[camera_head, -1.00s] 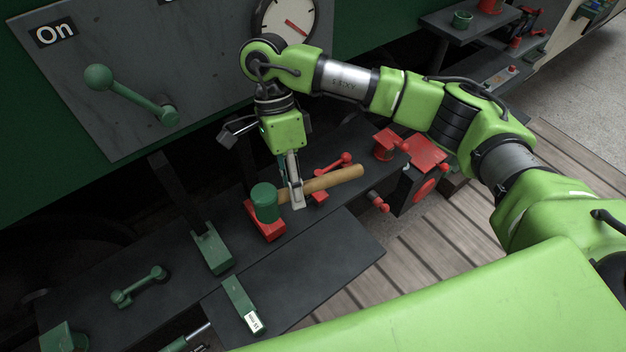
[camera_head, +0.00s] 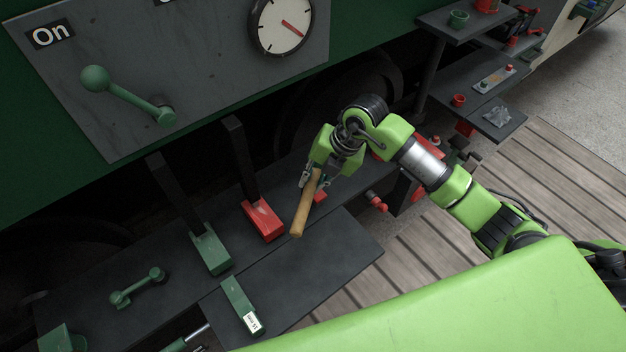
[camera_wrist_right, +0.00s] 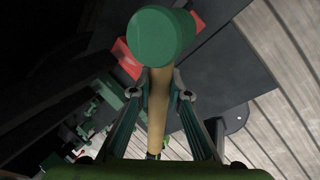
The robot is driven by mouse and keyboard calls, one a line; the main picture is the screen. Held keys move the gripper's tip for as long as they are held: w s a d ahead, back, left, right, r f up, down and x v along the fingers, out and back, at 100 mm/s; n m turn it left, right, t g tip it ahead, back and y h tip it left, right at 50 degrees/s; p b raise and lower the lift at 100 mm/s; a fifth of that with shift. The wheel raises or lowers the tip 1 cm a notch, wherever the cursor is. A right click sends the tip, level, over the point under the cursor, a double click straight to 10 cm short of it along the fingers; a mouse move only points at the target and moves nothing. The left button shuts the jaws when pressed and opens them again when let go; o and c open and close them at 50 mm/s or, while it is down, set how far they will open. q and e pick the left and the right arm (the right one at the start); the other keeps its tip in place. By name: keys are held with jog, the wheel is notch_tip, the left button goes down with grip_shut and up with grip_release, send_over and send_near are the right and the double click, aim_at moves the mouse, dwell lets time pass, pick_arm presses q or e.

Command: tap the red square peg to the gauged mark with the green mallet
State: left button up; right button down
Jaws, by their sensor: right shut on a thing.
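My right gripper (camera_head: 312,178) is shut on the wooden handle of the green mallet (camera_head: 303,213), above the dark bench. The handle's free end points down and toward the front in the head view. The green mallet head (camera_wrist_right: 156,38) shows in the right wrist view beyond the fingertips (camera_wrist_right: 161,86); in the head view the hand hides it. A red block (camera_head: 262,222) with a dark upright post stands on the bench, left of the mallet and apart from it. I cannot tell which red part is the square peg, nor see the gauged mark. My left gripper is not in view.
A green block (camera_head: 211,252) with a dark post stands left of the red one. A labelled green piece (camera_head: 241,305) lies in front. A green lever (camera_head: 128,95) and a dial (camera_head: 282,25) are on the panel behind. Side shelves (camera_head: 490,85) stand at right.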

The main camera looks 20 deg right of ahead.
dwell(0.4)
notch_tip(320, 180, down, 5)
jog(key=b, duration=0.3)
jog(key=shift+s+f+b, duration=0.1)
jog(key=shift+b, duration=0.2)
notch_tip(320, 180, down, 4)
jog(key=b, duration=0.3)
jog(key=shift+f, duration=0.15)
jog(key=shift+r+p, duration=1.1)
jog(key=shift+r, duration=0.25)
